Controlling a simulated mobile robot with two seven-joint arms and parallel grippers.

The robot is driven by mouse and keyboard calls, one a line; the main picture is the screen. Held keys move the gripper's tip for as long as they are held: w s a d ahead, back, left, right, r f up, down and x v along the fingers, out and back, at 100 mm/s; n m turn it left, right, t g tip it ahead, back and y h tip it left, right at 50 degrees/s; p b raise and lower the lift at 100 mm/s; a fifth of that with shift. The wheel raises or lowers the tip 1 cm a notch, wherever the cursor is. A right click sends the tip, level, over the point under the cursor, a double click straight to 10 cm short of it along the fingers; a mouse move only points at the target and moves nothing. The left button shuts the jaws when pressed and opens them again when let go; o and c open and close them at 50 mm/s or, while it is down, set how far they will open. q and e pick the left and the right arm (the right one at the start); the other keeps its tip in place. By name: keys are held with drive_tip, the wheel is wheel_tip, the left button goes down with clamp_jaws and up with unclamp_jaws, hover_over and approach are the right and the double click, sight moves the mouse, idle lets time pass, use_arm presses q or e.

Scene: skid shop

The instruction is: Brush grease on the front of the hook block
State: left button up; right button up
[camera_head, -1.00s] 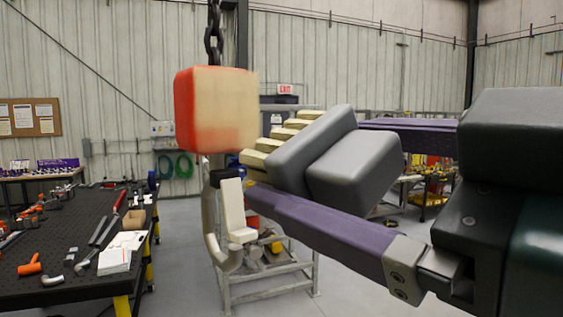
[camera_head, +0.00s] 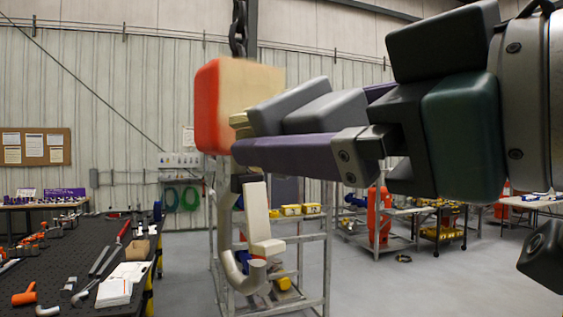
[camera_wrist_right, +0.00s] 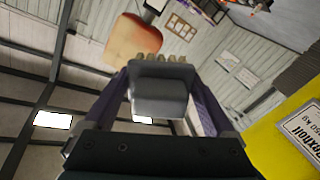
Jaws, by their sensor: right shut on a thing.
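The hook block (camera_head: 212,105) hangs from a chain, orange-red on its left side, with a cream coat over most of the face toward the brush. In the right wrist view, the block (camera_wrist_right: 132,40) shows cream blending into red. Its hook (camera_head: 226,225) hangs below, with a pale latch. My right gripper (camera_head: 300,120) is shut on a grey brush (camera_head: 325,110) with pale yellow bristles (camera_head: 240,122). The bristles, seen also in the right wrist view (camera_wrist_right: 150,60), are at the block's face; I cannot tell if they touch.
A black perforated workbench (camera_head: 85,255) with tools and papers stands at the left. A grey metal frame (camera_head: 318,240) stands behind the hook. Tables and a cart (camera_head: 440,225) stand at the back right.

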drive_tip(key=shift+b+x, duration=0.9)
drive_tip(key=shift+b, duration=0.75)
drive_tip(key=shift+x, duration=1.2)
drive_tip(key=shift+p+x, duration=0.4)
drive_tip(key=shift+x, duration=1.3)
drive_tip(key=shift+w+a, duration=0.2)
drive_tip(key=shift+w, duration=0.05)
drive_tip(key=shift+r+p, duration=0.1)
drive_tip(key=shift+p, duration=0.35)
